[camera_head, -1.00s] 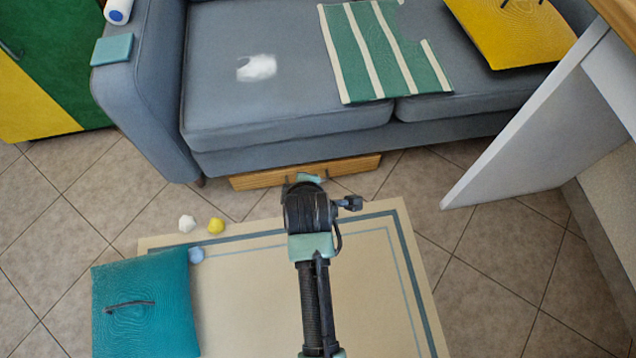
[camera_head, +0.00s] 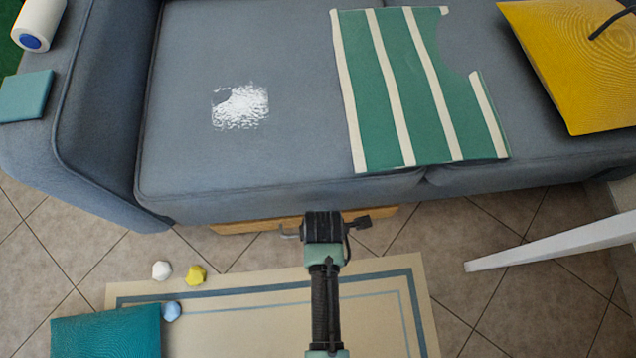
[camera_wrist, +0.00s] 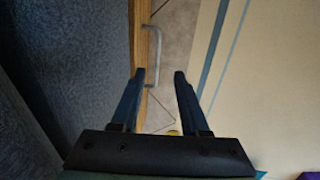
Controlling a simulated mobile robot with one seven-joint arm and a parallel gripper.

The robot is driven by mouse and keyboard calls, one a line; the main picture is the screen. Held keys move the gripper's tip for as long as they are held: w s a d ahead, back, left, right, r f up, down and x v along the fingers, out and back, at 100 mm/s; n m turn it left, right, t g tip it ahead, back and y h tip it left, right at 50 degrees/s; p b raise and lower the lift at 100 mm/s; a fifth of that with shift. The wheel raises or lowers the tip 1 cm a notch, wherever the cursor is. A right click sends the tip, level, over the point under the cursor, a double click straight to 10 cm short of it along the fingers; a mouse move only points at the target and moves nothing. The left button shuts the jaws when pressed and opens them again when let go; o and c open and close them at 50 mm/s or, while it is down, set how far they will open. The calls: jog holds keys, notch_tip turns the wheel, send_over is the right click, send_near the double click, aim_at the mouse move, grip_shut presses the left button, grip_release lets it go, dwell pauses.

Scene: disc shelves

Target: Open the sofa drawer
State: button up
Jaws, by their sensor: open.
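The sofa drawer (camera_head: 240,227) is a low wooden front under the grey-blue sofa, mostly hidden now by the seat and my arm. In the wrist view its wooden edge (camera_wrist: 142,40) runs along the sofa and bears a grey bar handle (camera_wrist: 157,55). One end of the handle (camera_head: 288,235) shows left of my wrist in the head view. My gripper (camera_wrist: 159,75) is open, with the handle's near end showing between its fingertips. I cannot tell whether the fingers reach around the handle. In the head view my wrist hides the fingers.
A cream rug (camera_head: 240,325) lies in front on the tiles. White (camera_head: 161,270), yellow (camera_head: 195,275) and blue lumps (camera_head: 171,311) lie near a teal cushion (camera_head: 105,335). A white panel (camera_head: 560,243) juts in at right. A striped cloth (camera_head: 415,90) lies on the sofa.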

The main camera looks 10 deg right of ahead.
jog(key=w+f+b, duration=0.1)
jog(key=f+b, duration=0.2)
jog(key=f, duration=0.1)
jog(key=w+f+b, duration=0.1)
jog(key=f+b, duration=0.2)
jog(key=f, duration=0.1)
jog(key=w+f+b, duration=0.1)
jog(key=f+b, duration=0.3)
jog(key=shift+f, duration=0.35)
jog(key=shift+s, duration=0.1)
grip_shut()
dwell(1.0)
